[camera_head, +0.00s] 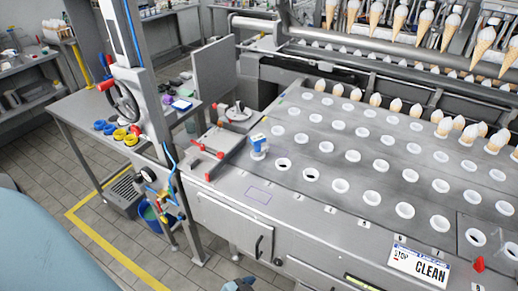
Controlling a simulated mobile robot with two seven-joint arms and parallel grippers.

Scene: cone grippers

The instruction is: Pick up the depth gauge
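A small blue-and-white device (258,146), which looks like the depth gauge, stands upright at the left end of the steel hole plate (310,185). It sits at one of the white-ringed holes, with its blue top up and a pale round base below. No gripper is near it or touching it. A small blue-grey and dark part (240,285) shows at the bottom edge and may be the end of my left arm; its fingers cannot be made out. My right gripper is not in view.
Rows of white-ringed holes cover the plate, with filled cones (470,134) at the back right. Left of the gauge are red-handled clamps (207,150) and a post with a handwheel (125,100).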

